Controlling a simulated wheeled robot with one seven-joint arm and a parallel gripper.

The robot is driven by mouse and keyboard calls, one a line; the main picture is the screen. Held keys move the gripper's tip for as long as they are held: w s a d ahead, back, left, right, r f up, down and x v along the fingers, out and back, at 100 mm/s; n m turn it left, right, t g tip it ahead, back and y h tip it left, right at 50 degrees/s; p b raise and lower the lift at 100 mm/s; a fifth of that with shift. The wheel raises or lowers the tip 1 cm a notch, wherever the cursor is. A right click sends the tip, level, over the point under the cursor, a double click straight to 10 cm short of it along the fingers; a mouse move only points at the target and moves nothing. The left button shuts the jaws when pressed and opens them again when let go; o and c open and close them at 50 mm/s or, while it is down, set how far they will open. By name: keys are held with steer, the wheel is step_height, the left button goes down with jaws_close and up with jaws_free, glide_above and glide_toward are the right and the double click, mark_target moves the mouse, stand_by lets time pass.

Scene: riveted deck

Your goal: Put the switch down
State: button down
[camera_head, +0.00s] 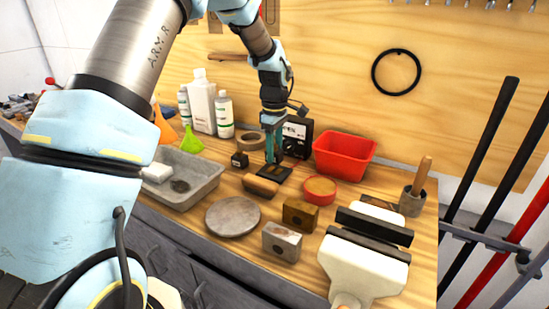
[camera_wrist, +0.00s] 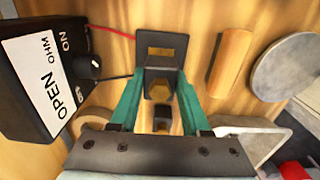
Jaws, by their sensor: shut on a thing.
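The switch (camera_wrist: 162,47) looks like a dark, flat piece with a tan-brown part at its near side. In the wrist view it sits between the teal fingertips of my gripper (camera_wrist: 160,85), which is shut on it. In the head view my gripper (camera_head: 273,155) points down at the middle of the bench, with the dark switch (camera_head: 274,174) at its tips. The switch is at or very near the wooden top; I cannot tell whether it touches. The fingers hide part of it.
A black meter box (camera_head: 297,137) stands close behind, with a red wire in the wrist view. A small black block (camera_head: 239,160), a wooden-backed tool (camera_head: 260,185), a red bin (camera_head: 345,155) and a grey tray (camera_head: 205,180) are near. Bare wood shows between them.

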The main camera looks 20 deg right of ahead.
mark_target(275, 145)
steer(key=shift+f+p, duration=0.35)
steer(key=shift+f, duration=1.2)
steer(key=shift+f, duration=0.2)
steer(key=shift+c, duration=1.8)
jaws_free()
steer(key=shift+r, duration=0.1)
step_height(275, 145, up, 11)
steer(key=shift+b, duration=1.25)
steer(key=shift+a+r, duration=0.1)
steer(key=shift+r, duration=0.55)
